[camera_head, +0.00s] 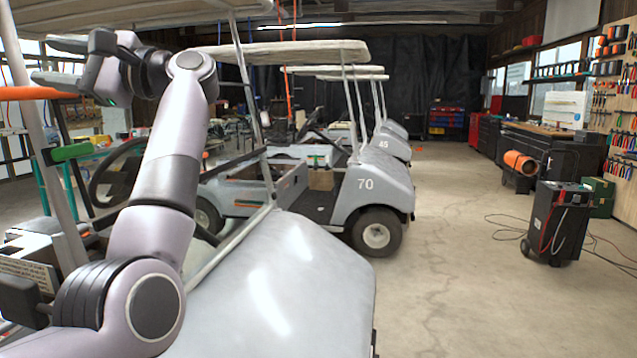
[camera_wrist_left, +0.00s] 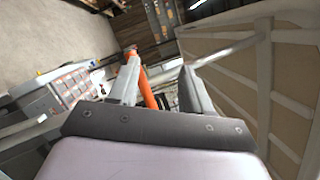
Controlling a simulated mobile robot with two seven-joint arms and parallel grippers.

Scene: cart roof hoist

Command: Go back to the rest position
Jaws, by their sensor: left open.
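My left gripper (camera_head: 70,60) is raised at the upper left of the head view, beside the roof post of the nearest golf cart and below its roof (camera_head: 135,14). Its two fingers stand apart in the left wrist view (camera_wrist_left: 158,82). An orange strap or bar (camera_wrist_left: 147,92) shows between and beyond the fingers there; I cannot tell whether it touches them. An orange bar (camera_head: 28,93) lies just below the gripper in the head view. The roof's pale ribbed underside (camera_wrist_left: 240,75) fills the right of the wrist view. My right gripper is not in view.
The near cart's grey hood (camera_head: 290,290) lies in front. Cart 70 (camera_head: 365,190) and others stand beyond it. A black wheeled charger (camera_head: 556,222) with floor cables stands at right. The concrete floor (camera_head: 450,240) between is open. A tool wall (camera_head: 620,90) is at far right.

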